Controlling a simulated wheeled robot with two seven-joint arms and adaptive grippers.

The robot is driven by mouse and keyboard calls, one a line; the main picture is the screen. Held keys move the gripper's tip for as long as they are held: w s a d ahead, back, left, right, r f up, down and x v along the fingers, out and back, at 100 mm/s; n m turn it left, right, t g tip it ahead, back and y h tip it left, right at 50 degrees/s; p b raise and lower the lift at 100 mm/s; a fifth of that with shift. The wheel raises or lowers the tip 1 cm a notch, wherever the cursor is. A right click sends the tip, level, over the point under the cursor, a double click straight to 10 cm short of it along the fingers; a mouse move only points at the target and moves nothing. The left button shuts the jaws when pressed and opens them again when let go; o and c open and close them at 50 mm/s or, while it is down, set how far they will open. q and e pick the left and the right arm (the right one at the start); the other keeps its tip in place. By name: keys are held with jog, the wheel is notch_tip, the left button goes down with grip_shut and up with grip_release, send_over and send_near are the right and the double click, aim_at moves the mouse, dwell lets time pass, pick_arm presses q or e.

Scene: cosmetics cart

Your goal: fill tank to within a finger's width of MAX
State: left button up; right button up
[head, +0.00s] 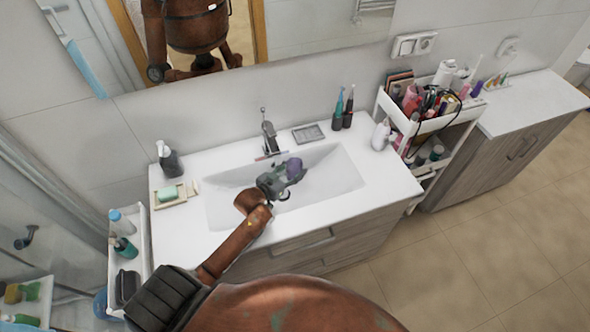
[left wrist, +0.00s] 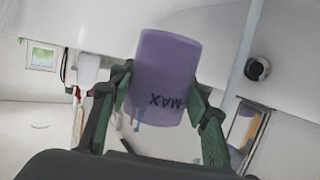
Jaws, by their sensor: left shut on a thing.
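The tank (head: 295,168) is a small purple cup-like vessel over the sink basin, below and to the right of the tap (head: 268,135). My left gripper (head: 280,179) is shut on it. In the left wrist view the tank (left wrist: 168,65) sits between the two green-padded fingers of my left gripper (left wrist: 163,92). The word MAX reads upside down near its lower edge in that view, with a small blue mark beside it. The inside of the tank and any water level are hidden. My right gripper is not in view.
The white sink basin (head: 225,208) is around the tank. A soap bottle (head: 168,160) and soap dish (head: 172,196) stand left on the counter. Toothbrushes (head: 343,108) and a white bottle (head: 381,134) stand right. A cosmetics cart (head: 463,128) is beyond; a mirror is behind.

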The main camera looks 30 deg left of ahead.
pick_arm(q)
jog(key=shift+s+a, duration=0.15)
jog(key=shift+a, duration=0.4)
jog(key=shift+s+a, duration=0.15)
jog(key=shift+a, duration=0.35)
jog(key=a, duration=0.1)
jog(key=s+a, duration=0.1)
jog(key=a, duration=0.1)
jog(key=shift+s+a, duration=0.1)
jog(key=shift+a, duration=0.15)
dwell(0.8)
